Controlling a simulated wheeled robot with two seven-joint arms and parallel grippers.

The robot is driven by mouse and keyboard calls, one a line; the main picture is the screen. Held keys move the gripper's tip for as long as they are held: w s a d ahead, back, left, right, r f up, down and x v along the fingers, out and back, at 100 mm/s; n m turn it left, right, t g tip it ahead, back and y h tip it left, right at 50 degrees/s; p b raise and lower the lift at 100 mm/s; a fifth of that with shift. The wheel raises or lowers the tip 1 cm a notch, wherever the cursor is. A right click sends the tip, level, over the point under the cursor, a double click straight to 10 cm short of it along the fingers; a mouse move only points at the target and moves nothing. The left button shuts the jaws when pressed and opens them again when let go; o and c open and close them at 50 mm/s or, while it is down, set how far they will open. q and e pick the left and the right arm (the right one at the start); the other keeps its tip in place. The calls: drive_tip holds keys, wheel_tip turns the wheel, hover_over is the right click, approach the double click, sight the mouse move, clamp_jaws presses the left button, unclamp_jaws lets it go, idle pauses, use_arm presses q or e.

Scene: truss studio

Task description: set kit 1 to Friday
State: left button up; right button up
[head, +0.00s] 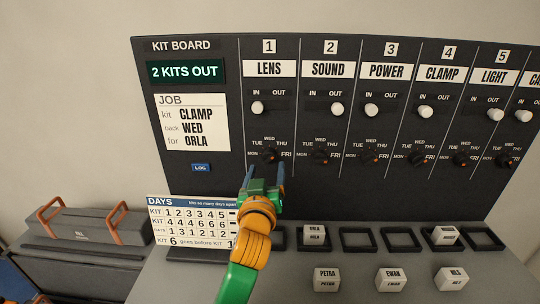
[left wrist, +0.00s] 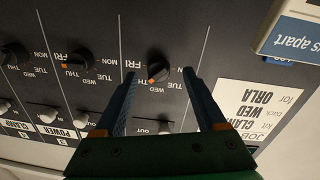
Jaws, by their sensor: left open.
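The kit 1 dial (head: 270,155), a dark knob under the LENS label (head: 269,69), has MON to FRI around it. In the left wrist view the dial (left wrist: 158,67) appears roughly upside down, its orange mark between WED and THU. My left gripper (head: 266,170) is open in front of the board, just below this dial in the head view. In the left wrist view its two blue fingers (left wrist: 159,76) show on either side of the dial, apart from it; contact cannot be told. My right gripper is out of view.
The kit 2 dial (head: 320,155) is the neighbour on the right. White IN/OUT sliders sit above the dials; kit 1's slider (head: 257,108) is at IN. A DAYS card (head: 190,222) stands at lower left. Label blocks and dark frames occupy the grey ledge (head: 300,254).

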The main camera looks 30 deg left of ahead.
sight(268, 160)
use_arm(q)
drive_tip(key=shift+w+r+p, duration=0.2)
drive_tip(key=shift+r+p, duration=0.25)
drive_tip(key=shift+r, duration=0.4)
drive_tip(key=shift+w+a, duration=0.2)
drive_tip(key=shift+w, duration=0.1)
drive_tip(key=shift+w+a+f, duration=0.25)
drive_tip(key=shift+w+a, duration=0.05)
drive_tip(key=shift+w, duration=0.15)
drive_tip(key=shift+w+a+f, duration=0.25)
drive_tip(key=shift+w, duration=0.2)
drive_tip(key=shift+w+a+f, duration=0.15)
drive_tip(key=shift+w, duration=0.15)
drive_tip(key=shift+s+d+r, duration=0.2)
drive_tip(key=shift+s+d, duration=0.05)
drive_tip(key=shift+s, duration=0.1)
drive_tip(key=c, duration=0.6)
clamp_jaws()
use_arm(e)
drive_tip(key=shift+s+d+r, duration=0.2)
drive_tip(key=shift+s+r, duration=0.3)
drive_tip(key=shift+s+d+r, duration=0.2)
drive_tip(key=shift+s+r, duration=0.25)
